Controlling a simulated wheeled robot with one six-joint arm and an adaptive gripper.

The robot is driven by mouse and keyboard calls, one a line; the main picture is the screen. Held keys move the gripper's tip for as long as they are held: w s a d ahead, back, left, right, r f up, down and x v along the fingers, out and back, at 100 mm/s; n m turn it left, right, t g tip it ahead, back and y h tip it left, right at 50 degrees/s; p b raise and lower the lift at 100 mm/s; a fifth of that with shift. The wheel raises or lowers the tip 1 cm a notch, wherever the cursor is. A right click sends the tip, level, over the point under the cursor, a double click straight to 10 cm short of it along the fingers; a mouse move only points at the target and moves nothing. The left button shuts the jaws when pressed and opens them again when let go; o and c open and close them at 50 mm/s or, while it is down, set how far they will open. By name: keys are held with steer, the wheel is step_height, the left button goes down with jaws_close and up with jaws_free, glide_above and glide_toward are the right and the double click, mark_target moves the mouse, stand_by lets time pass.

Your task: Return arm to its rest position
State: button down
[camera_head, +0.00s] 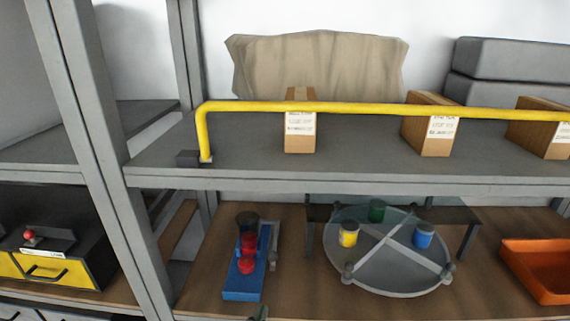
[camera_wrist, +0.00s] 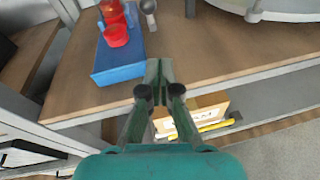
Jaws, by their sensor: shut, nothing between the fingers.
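My gripper (camera_wrist: 160,66) shows in the wrist view, green with dark joints. Its fingers are together and hold nothing. Its tips lie over the front part of the wooden lower shelf (camera_wrist: 190,42), just right of a blue block-like base (camera_wrist: 118,60). In the head view only a small green bit of what seems to be my gripper shows at the bottom edge; the rest of the arm is out of view.
The blue fixture (camera_head: 243,285) with red parts stands on the lower shelf. A round grey turntable (camera_head: 390,268) carries yellow, green and blue pots. An orange bin (camera_head: 542,270) is at right. A yellow rail (camera_head: 370,108) fronts the upper shelf's boxes. A grey post (camera_head: 110,165) stands at left.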

steer(key=s+d+f+m+g+y, duration=0.2)
steer(key=s+d+f+m+y, duration=0.2)
steer(key=s+d+f+m, duration=0.95)
steer(key=s+d+r+m, duration=0.2)
steer(key=s+d+m, duration=0.1)
steer(key=s+m, duration=0.3)
steer(key=s+d+r+m+t, duration=0.1)
steer(key=s+d+r+m, duration=0.2)
steer(key=s+m, duration=0.3)
steer(key=s+d+r+m+h, duration=0.1)
steer(key=s+d+m, duration=0.4)
steer(key=s, duration=0.8)
steer(key=shift+r+m, duration=0.75)
steer(key=shift+m, duration=0.2)
